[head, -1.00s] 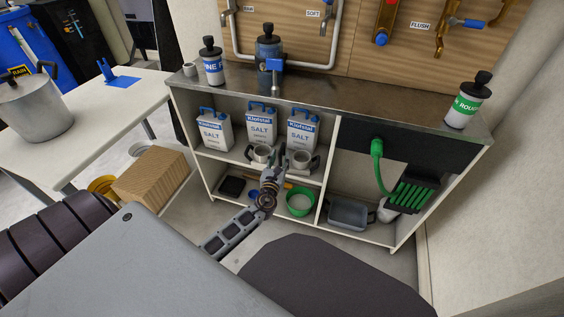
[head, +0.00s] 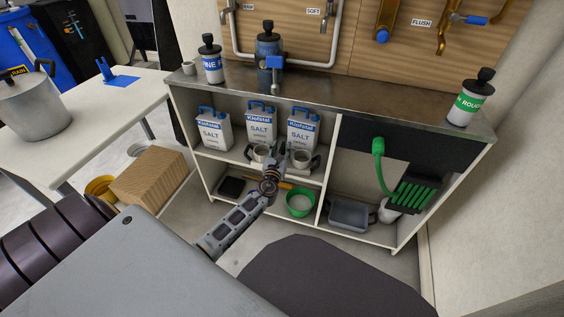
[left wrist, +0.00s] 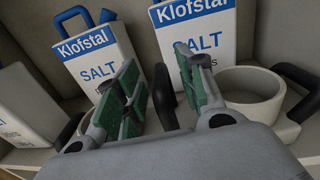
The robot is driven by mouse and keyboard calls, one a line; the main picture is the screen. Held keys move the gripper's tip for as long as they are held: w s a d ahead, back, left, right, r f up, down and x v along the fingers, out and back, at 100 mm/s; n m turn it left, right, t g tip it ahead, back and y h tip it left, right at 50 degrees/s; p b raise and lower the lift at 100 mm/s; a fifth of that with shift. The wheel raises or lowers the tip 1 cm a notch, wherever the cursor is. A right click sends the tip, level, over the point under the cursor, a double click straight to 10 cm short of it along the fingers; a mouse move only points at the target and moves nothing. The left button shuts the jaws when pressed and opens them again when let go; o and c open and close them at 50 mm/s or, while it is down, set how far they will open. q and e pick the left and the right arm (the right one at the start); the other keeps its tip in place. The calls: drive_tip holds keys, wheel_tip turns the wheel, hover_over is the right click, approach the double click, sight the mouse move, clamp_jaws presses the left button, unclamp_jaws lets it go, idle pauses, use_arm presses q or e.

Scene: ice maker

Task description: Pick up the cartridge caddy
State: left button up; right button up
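Two pale round cups with black handles, which look like the cartridge caddy, stand on the middle shelf of the cabinet; the left cup (head: 260,152) and right cup (head: 301,158) show in the head view. I cannot tell if they are joined. My left gripper (head: 273,160) is at the shelf front, between the cups. In the left wrist view my left gripper (left wrist: 160,75) is open, its green-padded fingers apart, with a dark upright handle (left wrist: 164,98) showing between them. The right cup (left wrist: 250,92) is just right of the fingers. My right gripper is not in view.
Several salt cartons (head: 259,125) stand close behind the cups. A green bowl (head: 300,203) and a grey tray (head: 348,215) sit on the lower shelf. The steel countertop (head: 340,106) is above; a cardboard-coloured box (head: 148,178) is at left.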

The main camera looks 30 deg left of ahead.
use_arm(q)
clamp_jaws()
idle(0.3)
drive_tip(key=shift+r, duration=0.1)
